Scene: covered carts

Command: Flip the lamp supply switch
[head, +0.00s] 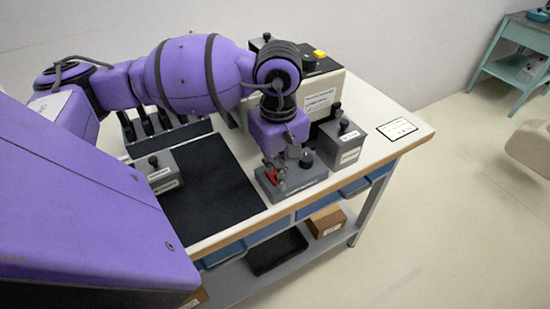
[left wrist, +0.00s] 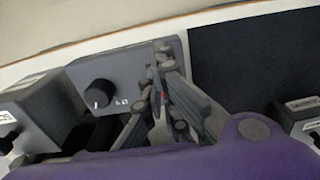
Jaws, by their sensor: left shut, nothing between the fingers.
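A low grey box (head: 312,186) with a black round knob (head: 306,160) sits at the front edge of the bench. My left gripper (head: 279,184) points down over the left part of this box, its fingers shut and empty. A red part (head: 271,174) shows among the fingers; I cannot tell if it belongs to the gripper or the box. In the left wrist view the fingertips (left wrist: 163,55) meet over the box's plate (left wrist: 128,72), beside the knob (left wrist: 99,93). The fingers hide that part of the box, so the switch lever and any contact cannot be made out. My right gripper is out of view.
A black mat (head: 210,190) lies left of the box. A grey box with a black knob (head: 342,144) stands behind right, and a larger beige unit (head: 325,97) farther back. A small grey box (head: 163,177) stands left. A white label card (head: 397,129) lies on the clear right end.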

